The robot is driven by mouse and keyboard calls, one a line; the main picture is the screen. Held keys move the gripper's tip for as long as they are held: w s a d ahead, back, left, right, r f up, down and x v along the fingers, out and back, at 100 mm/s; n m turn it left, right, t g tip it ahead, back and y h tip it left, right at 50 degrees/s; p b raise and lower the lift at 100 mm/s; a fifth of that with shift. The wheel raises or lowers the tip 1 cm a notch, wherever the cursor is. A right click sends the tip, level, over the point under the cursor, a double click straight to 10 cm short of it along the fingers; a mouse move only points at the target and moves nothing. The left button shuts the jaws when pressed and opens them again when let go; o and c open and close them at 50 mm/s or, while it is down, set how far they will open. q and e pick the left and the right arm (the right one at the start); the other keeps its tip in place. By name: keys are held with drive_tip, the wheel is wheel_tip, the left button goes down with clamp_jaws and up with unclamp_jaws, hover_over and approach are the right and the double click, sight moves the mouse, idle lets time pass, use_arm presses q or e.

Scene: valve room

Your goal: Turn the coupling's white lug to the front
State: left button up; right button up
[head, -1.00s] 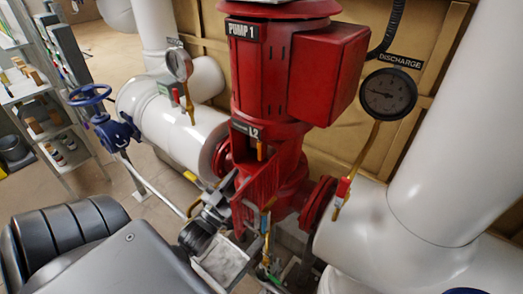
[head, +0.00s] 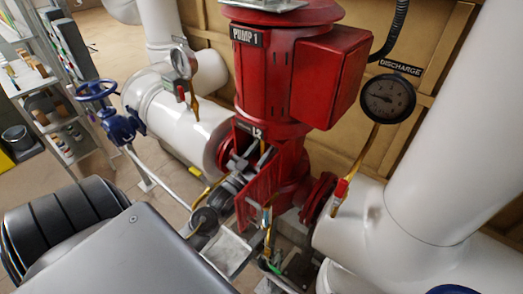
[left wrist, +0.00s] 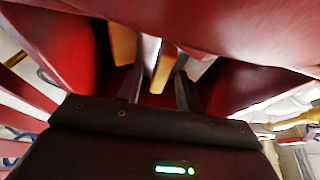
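Pump 1 (head: 262,75) is red and stands upright; its open side window below the L2 label is where the coupling lies, mostly hidden in shadow and behind my arm. My left gripper (head: 238,162) reaches into this window from the left. In the left wrist view its two dark fingers (left wrist: 158,88) stand apart inside the red housing. An orange-yellow piece (left wrist: 163,66) shows between them, with another (left wrist: 122,42) to the left. Pale surfaces show beside the fingers; I cannot tell whether one is the white lug or a lit fingertip. My right gripper is not in view.
A red guard plate (head: 262,195) stands in front of the window. White pipes (head: 440,120) flank the pump, with a discharge gauge (head: 388,97) on the right. A blue handwheel (head: 97,91) and shelves stand left. Thin yellow lines run close below the arm.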

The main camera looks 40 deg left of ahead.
use_arm(q)
clamp_jaws()
drive_tip(key=shift+w+d+n+y, duration=0.1)
drive_tip(key=shift+d+n+y, duration=0.25)
drive_tip(key=shift+y, duration=0.45)
drive_tip(key=shift+d+n+y, duration=0.2)
drive_tip(key=shift+n+y, duration=0.25)
drive_tip(key=shift+y, duration=0.35)
drive_tip(key=shift+o, duration=0.2)
unclamp_jaws()
